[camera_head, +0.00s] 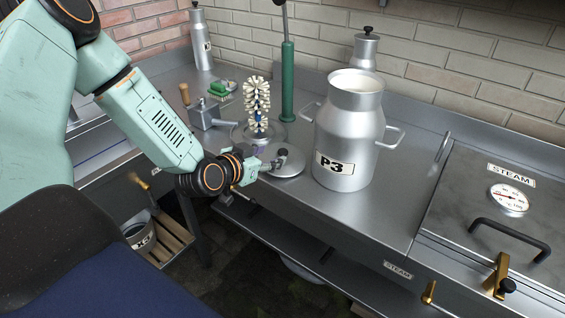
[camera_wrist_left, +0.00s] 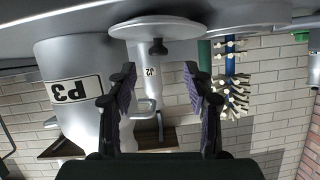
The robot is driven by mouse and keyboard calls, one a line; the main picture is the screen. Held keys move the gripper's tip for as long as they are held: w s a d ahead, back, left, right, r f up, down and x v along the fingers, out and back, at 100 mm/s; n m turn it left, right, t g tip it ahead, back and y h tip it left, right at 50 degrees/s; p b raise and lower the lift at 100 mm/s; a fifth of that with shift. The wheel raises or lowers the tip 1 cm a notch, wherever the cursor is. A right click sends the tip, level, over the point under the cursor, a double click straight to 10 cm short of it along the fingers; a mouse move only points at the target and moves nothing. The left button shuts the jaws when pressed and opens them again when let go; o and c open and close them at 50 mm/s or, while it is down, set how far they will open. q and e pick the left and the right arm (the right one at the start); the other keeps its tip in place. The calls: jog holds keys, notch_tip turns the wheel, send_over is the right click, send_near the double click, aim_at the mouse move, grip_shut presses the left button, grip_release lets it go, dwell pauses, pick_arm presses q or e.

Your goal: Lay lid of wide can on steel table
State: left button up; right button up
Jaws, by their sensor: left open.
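The wide can (camera_head: 347,150), marked P3, stands upright on the steel table (camera_head: 385,215) with its mouth uncovered. Its lid (camera_head: 290,169), a grey disc with a dark knob, lies knob up on the table just left of the can. My left gripper (camera_head: 268,165) is low over the table at the lid's left edge, open and empty. In the left wrist view, which is upside down, the lid (camera_wrist_left: 150,28) and its knob lie beyond the open fingers (camera_wrist_left: 160,72), with the wide can (camera_wrist_left: 75,85) beside them. My right gripper is not in view.
A bottle brush (camera_head: 257,105) on a round base and a green-handled tool (camera_head: 287,80) stand behind the lid. A narrow can (camera_head: 365,50) stands behind the wide can. A steam unit with a gauge (camera_head: 509,198) is at the right. Table in front of the can is clear.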

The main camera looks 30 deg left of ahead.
aim_at(284, 150)
pick_arm(q)
jog(key=shift+w+f+b, duration=0.15)
jog(key=shift+w+b, duration=0.3)
jog(key=x, duration=0.2)
jog(key=b+x, duration=0.1)
jog(key=x, duration=0.1)
jog(key=shift+w+d+f, duration=0.1)
jog(key=shift+d, duration=0.1)
jog(key=shift+s+a+r, duration=0.1)
jog(key=shift+s+r, duration=0.1)
jog(key=shift+r, duration=0.05)
jog(key=shift+w+f, duration=0.15)
jog(key=shift+w, duration=0.1)
jog(key=c, duration=0.5)
jog(key=shift+s, duration=0.2)
jog(key=c, duration=0.5)
grip_shut()
jog(key=shift+w, duration=0.15)
